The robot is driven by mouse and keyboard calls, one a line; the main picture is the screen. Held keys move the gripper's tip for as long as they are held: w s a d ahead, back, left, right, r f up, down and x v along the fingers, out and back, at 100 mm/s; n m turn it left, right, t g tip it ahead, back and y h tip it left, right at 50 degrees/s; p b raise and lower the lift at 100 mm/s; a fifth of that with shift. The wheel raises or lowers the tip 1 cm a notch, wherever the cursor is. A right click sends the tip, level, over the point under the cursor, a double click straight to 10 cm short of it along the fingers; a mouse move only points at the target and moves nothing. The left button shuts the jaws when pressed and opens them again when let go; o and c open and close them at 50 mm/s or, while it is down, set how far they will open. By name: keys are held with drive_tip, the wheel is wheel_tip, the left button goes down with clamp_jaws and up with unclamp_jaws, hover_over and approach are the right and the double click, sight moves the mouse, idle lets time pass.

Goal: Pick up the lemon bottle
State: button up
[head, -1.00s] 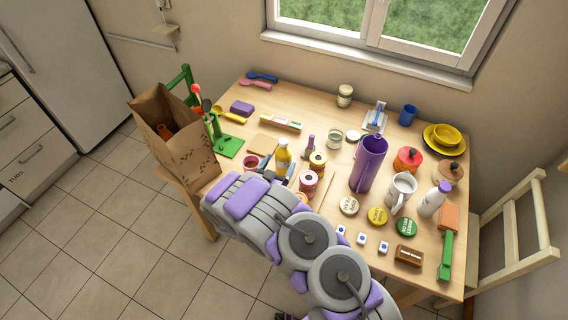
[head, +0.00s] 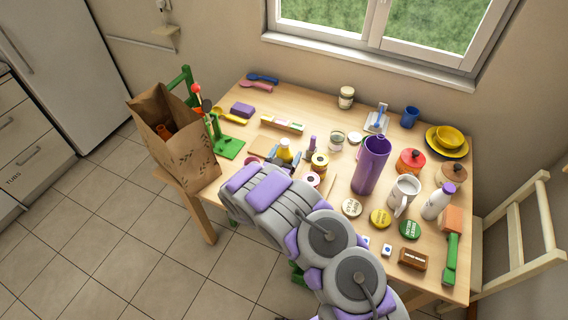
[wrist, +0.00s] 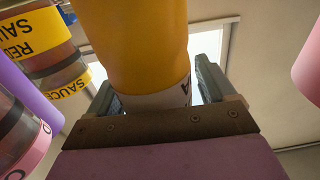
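The lemon bottle (head: 286,153) is yellow with a white cap and stands on the wooden table, toward its left side; my gripper hides its lower part in the head view. In the wrist view the yellow bottle (wrist: 136,45) fills the upper middle, with a white band showing at its edge. My gripper (head: 287,165) is at the bottle, with one finger on each side. In the wrist view my gripper (wrist: 158,92) looks open around it, with a light gap visible beside the right finger. Contact on the left side is unclear.
Sauce jars (wrist: 42,50) stand close on the left in the wrist view. A yellow-labelled jar (head: 319,163) and a small purple bottle (head: 310,146) are close to the lemon bottle's right. A purple pitcher (head: 370,165) stands farther right. A paper bag (head: 178,140) stands at the left.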

drive_tip(key=shift+d, duration=0.15)
drive_tip(key=c, duration=0.7)
drive_tip(key=shift+c, duration=0.7)
drive_tip(key=shift+r, duration=0.1)
